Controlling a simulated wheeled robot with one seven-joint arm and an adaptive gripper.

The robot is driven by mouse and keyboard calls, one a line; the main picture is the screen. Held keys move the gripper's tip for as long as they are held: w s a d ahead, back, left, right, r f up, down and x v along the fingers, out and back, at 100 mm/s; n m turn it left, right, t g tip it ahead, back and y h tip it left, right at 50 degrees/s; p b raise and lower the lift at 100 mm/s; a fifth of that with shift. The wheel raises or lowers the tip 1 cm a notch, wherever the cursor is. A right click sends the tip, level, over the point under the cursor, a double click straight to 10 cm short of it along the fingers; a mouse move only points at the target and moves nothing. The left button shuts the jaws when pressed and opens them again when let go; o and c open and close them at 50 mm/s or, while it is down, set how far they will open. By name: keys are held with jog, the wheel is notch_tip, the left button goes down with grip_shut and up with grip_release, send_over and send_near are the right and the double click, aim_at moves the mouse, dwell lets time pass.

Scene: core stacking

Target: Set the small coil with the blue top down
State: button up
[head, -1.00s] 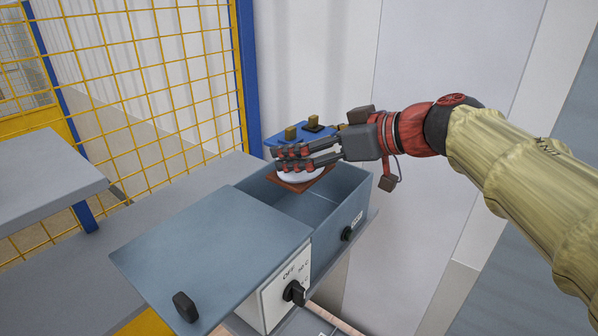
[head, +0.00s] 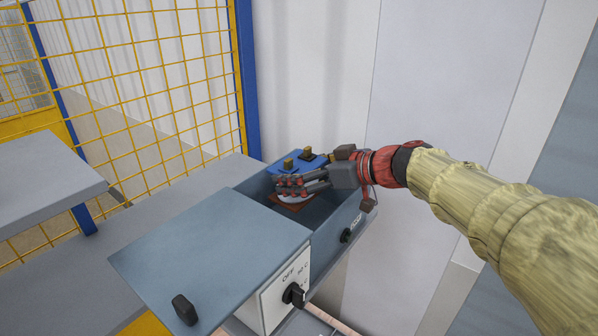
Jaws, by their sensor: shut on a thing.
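The small coil has a blue top (head: 297,162) with brass-coloured blocks on it, a white body (head: 293,197) and a brown base plate (head: 285,203). My gripper (head: 280,184) is shut on the coil, with its fingers across the body just under the blue top. The coil is upright inside the open part of a blue-grey box (head: 335,214), towards its far left end. The fingers hide much of the white body. I cannot tell whether the base plate touches the box floor.
A flat blue-grey lid (head: 212,243) with a black knob (head: 185,308) covers the box's near part. A white panel (head: 283,287) with a black dial (head: 293,294) is on its front. A yellow mesh fence (head: 150,90) with a blue post (head: 243,80) stands behind. A grey shelf (head: 50,180) is at left.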

jog(key=shift+f+p, duration=0.3)
jog(key=shift+f, duration=0.2)
dwell(0.3)
jog(key=o, duration=1.7)
jog(key=shift+s+f, duration=0.1)
jog(key=shift+o, duration=0.2)
jog(key=shift+r, duration=0.2)
jog(key=b+v, duration=0.1)
jog(key=v, duration=1.1)
jog(key=shift+r+b, duration=0.3)
jog(key=shift+r, duration=0.05)
